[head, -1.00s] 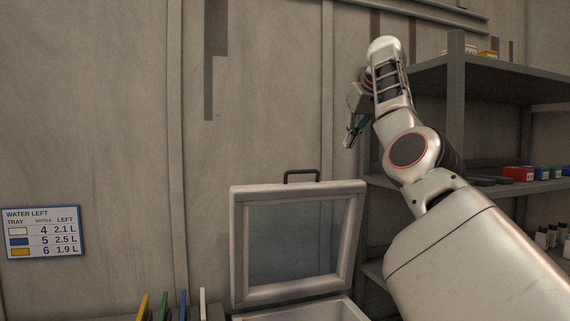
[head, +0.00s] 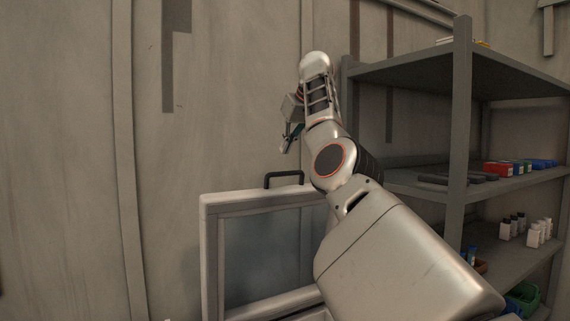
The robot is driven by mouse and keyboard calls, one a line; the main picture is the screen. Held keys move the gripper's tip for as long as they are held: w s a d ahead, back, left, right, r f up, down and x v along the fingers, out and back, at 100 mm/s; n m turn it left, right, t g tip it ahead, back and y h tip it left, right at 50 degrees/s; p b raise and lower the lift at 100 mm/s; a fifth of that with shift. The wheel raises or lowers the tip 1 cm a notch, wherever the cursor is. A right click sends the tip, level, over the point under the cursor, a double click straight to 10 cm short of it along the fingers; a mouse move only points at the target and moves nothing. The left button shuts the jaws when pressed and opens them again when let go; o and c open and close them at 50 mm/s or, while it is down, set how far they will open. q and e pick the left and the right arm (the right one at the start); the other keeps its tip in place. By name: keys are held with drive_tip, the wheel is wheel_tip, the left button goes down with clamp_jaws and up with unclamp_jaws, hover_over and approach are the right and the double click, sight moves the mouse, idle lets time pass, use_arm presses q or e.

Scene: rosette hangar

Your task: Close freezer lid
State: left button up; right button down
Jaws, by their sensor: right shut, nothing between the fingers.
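The freezer lid (head: 211,255) stands upright and open at the bottom middle of the head view. It has a pale frame, a grey glass pane and a dark handle (head: 284,175) on its top edge. My right gripper (head: 287,148) is above the handle, apart from it in the picture, with its fingers shut and empty. My right arm covers the right side of the lid. Only a sliver of the freezer body shows at the bottom edge. My left gripper is not in view.
A grey metal shelf (head: 462,150) stands on the right, close to my right arm. It holds red, green and blue boxes (head: 497,169), white bottles (head: 535,234) and a green bin (head: 522,298). A bare wall (head: 60,150) fills the left.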

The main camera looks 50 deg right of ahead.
sight(286, 172)
drive_tip(key=f, duration=0.1)
drive_tip(key=w+f, duration=0.1)
drive_tip(key=f, duration=0.1)
drive_tip(key=w+f+p, duration=0.1)
drive_tip(key=f, duration=0.1)
drive_tip(key=shift+d, duration=0.25)
drive_tip(key=shift+s+a+f, duration=0.15)
drive_tip(key=shift+s+f, duration=0.1)
drive_tip(key=shift+s, duration=0.35)
drive_tip(key=shift+s+a+f, duration=0.1)
drive_tip(key=shift+s, duration=0.2)
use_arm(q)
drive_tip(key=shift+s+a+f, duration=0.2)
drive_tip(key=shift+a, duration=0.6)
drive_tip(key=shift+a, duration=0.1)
use_arm(e)
drive_tip(key=shift+s, duration=0.1)
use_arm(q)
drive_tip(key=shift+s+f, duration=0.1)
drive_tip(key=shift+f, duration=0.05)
use_arm(e)
drive_tip(key=shift+f, duration=0.1)
